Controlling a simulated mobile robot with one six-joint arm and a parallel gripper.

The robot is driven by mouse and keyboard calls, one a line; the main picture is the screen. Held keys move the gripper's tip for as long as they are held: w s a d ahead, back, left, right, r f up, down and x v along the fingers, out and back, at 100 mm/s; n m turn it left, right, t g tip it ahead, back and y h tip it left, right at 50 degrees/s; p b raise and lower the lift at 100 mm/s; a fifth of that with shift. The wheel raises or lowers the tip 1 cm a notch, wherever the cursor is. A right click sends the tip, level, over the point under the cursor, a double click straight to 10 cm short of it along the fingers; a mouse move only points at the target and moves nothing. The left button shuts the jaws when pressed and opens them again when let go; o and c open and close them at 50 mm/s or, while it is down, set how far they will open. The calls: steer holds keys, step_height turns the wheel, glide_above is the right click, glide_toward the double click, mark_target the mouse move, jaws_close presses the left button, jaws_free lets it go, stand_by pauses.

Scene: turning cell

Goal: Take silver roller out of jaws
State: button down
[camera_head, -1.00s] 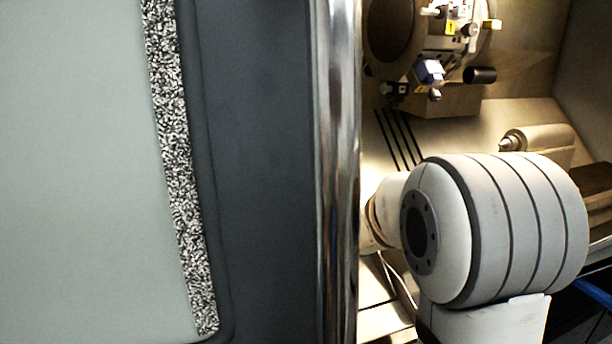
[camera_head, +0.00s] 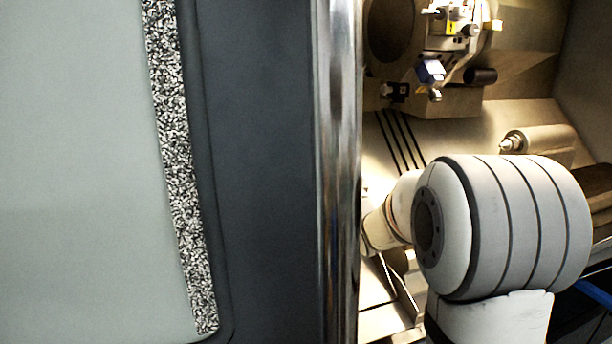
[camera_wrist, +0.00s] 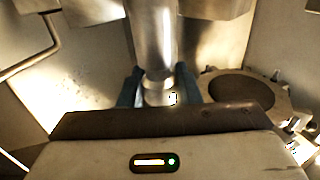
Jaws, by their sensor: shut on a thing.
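The silver roller (camera_wrist: 153,42) shows in the wrist view as a bright cylinder running from the top edge down to my gripper (camera_wrist: 160,88). The blue fingers of my gripper are shut on its near end, one on each side. Metal blocks that look like the machine's jaws (camera_wrist: 92,10) stand at the top, left and right of the roller. The roller's far end is out of frame, so I cannot tell whether the jaws still touch it. In the head view, the gripper and roller are hidden behind the door edge.
A tool turret (camera_wrist: 284,104) with a large dark round face stands close right of my fingers. A bent pipe (camera_wrist: 35,60) is at left. In the head view, the door (camera_head: 262,170) fills the left, and a tailstock with a pointed centre (camera_head: 538,141) sits at right.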

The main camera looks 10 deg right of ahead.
steer(key=shift+w+d, duration=0.25)
steer(key=shift+d, duration=0.95)
steer(key=shift+w+d, duration=0.2)
steer(key=shift+d, duration=1)
steer(key=shift+s, duration=0.1)
